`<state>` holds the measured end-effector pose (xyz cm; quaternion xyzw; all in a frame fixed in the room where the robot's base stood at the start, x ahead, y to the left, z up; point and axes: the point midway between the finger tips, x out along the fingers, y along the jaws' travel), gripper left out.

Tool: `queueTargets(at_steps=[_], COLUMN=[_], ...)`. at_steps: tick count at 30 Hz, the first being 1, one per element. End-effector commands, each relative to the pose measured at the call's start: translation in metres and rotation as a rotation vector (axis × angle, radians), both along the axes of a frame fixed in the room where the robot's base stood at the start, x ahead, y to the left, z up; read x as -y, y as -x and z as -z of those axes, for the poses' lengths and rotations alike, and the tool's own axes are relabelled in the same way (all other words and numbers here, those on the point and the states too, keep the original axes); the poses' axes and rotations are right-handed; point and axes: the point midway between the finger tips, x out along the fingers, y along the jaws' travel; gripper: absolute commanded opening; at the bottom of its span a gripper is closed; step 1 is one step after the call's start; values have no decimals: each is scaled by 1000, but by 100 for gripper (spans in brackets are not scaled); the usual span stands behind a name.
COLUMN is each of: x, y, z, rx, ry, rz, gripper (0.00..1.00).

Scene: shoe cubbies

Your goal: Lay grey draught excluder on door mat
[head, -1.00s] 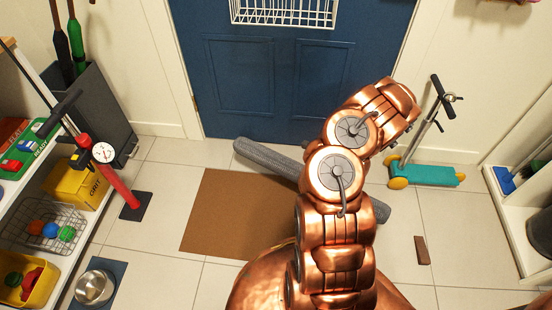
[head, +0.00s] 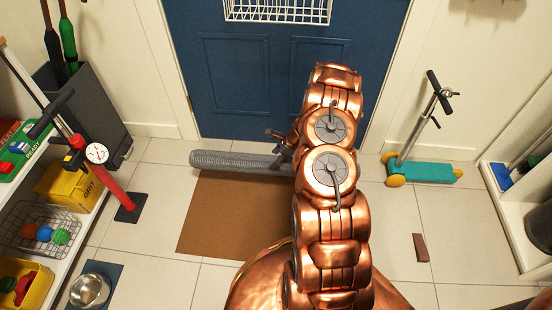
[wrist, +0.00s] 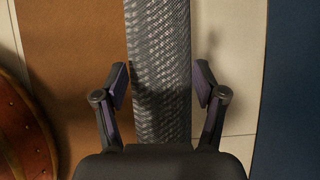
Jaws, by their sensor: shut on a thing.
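The grey draught excluder (head: 238,160) is a long textured tube. In the head view it lies roughly level across the picture, along the door mat's far edge, and my arm hides its right part. My gripper (head: 281,147) is shut on it, largely hidden behind my arm. The wrist view shows the excluder (wrist: 162,50) between the two fingers of my gripper (wrist: 160,86). The brown door mat (head: 225,220) lies flat on the tiles; my arm covers its right side. In the wrist view the mat (wrist: 70,60) is left of the excluder. Its height above the floor is unclear.
A blue door (head: 240,85) with a white wire basket (head: 278,10) stands just behind. A teal scooter (head: 425,174) and a small brown block (head: 420,247) are on the right. A red pump (head: 113,180), yellow grit box (head: 68,186) and metal bowl (head: 88,290) are on the left.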

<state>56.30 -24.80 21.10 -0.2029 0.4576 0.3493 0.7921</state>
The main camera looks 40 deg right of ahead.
Motion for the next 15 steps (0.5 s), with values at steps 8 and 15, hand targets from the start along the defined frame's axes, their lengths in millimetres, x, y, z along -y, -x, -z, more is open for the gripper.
queueTargets(at_steps=[8, 15], x=[0, 0], y=[0, 0], z=[13, 33], rx=[1, 1], ry=[-1, -1], rz=[0, 0], gripper=[1, 1])
